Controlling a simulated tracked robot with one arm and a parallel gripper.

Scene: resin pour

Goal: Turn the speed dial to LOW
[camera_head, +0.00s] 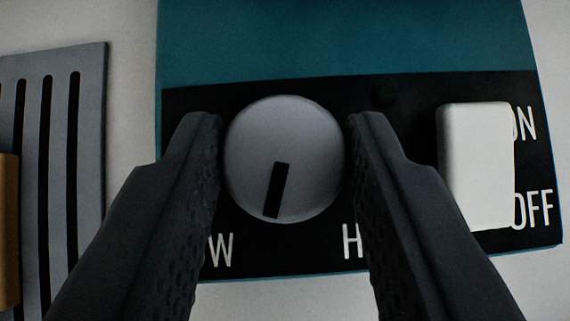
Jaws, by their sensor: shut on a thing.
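The speed dial (252,170) is a round light-grey knob on a black panel (335,90) below a teal housing (340,35). Its black pointer mark points down and slightly left, between two labels. The lower-left label shows only its end, "W" (222,250); the lower-right one shows only "H" (350,242). My fingers hide the rest of both. My gripper (285,122) has one dark, textured finger on each side of the dial and is shut on it.
A white rocker switch (475,165) stands out just right of my right finger, beside ON and OFF labels. A grey slotted plate (90,150) with an orange-tan piece (8,230) is at the left. The pale surface between plate and housing is bare.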

